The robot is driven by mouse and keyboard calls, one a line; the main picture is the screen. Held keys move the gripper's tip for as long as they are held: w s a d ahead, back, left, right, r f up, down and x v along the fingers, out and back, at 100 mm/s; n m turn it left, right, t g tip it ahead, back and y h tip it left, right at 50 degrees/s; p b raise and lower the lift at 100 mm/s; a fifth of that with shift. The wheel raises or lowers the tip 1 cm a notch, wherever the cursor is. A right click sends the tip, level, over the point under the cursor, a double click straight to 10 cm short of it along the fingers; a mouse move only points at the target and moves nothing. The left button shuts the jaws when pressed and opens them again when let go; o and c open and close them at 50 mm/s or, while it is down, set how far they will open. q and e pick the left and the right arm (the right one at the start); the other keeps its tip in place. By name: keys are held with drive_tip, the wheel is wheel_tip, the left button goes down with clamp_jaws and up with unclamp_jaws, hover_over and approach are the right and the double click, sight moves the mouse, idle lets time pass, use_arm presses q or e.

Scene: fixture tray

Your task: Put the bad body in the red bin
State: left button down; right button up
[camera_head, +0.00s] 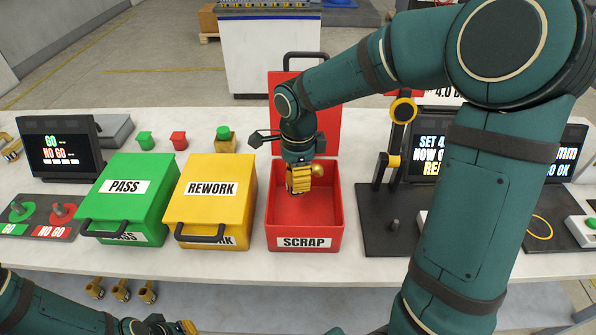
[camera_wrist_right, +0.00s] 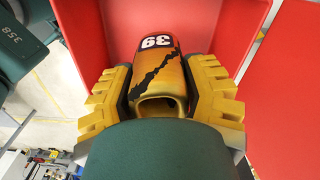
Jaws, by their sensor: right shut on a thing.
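The red bin (camera_head: 308,213), labelled SCRAP, stands open on the bench with its lid raised behind it. My right gripper (camera_head: 299,182) is over the bin's opening, pointing down. It is shut on a brass-coloured body (camera_wrist_right: 158,80), which the right wrist view shows between the yellow fingers with a white number label and a jagged black crack-like mark. In the head view only a small part of the body (camera_head: 318,169) shows beside the fingers. The bin's red walls surround it in the wrist view. My left gripper (camera_head: 188,326) is at the bottom edge, mostly cut off.
A closed green PASS box (camera_head: 130,195) and a closed yellow REWORK box (camera_head: 212,193) stand left of the red bin. A dark gauge stand (camera_head: 378,215) is close on its right. Several brass bodies (camera_head: 121,290) sit below the bench's front edge.

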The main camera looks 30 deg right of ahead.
drive_tip(key=shift+f+b, duration=3.45)
drive_tip(key=shift+f, duration=1.05)
drive_tip(key=shift+f+b, duration=0.35)
drive_tip(key=shift+f, duration=0.2)
drive_tip(key=o, duration=1.7)
drive_tip(key=shift+r, duration=0.1)
wheel_tip(320, 180, up, 13)
drive_tip(key=p, duration=0.9)
drive_tip(key=shift+p, duration=0.3)
